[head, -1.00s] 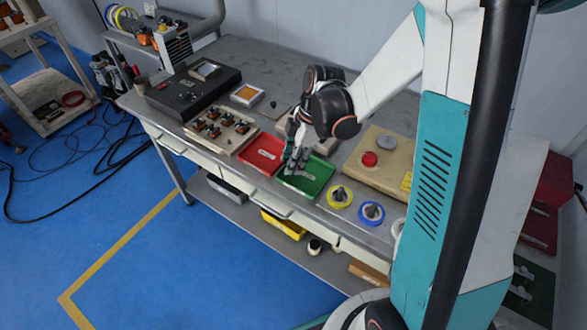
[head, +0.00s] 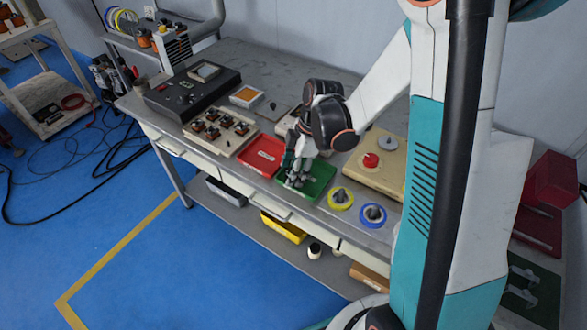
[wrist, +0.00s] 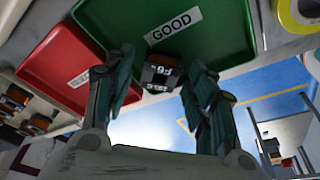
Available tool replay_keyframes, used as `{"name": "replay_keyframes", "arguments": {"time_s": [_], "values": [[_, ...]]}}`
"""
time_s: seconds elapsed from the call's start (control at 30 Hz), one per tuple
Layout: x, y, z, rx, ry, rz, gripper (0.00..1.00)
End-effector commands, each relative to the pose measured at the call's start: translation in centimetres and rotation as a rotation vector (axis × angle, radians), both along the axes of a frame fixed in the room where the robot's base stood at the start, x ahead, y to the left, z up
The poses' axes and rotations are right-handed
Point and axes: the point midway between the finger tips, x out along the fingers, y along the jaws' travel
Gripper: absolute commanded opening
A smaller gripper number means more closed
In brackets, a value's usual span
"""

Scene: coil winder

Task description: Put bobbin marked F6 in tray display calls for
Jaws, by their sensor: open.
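The bobbin (wrist: 158,74), dark with a copper-coloured winding and a pale label that seems to read F6, shows between my fingers in the wrist view. It appears to be in the green tray (wrist: 115,22) marked GOOD, near one edge; exact contact with the floor is unclear. My gripper (wrist: 160,100) is open, one finger on each side of the bobbin. In the head view my gripper (head: 296,178) is low over the green tray (head: 318,183) and hides the bobbin. The red tray (head: 258,157) lies beside the green one. Display text is unreadable.
A holder with several coils (head: 221,132) stands left of the red tray. A black box (head: 190,88) is behind it. Yellow (head: 341,198) and blue (head: 373,214) rings and a beige box with a red button (head: 370,160) are right of the green tray.

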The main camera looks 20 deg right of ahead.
Motion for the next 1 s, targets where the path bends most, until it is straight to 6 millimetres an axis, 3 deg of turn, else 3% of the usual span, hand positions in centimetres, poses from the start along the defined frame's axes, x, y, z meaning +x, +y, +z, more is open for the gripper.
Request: {"name": "replay_keyframes", "arguments": {"time_s": [0.23, 0.7, 1.0], "values": [[-0.1, -0.3, 1.7, 0.0, 0.0, -0.001, 0.51], [-0.5, -2.7, 10.3, 0.0, 0.001, -0.002, 0.51], [-0.5, -3.2, 11.9, 0.0, 0.0, 0.0, 0.51]]}}
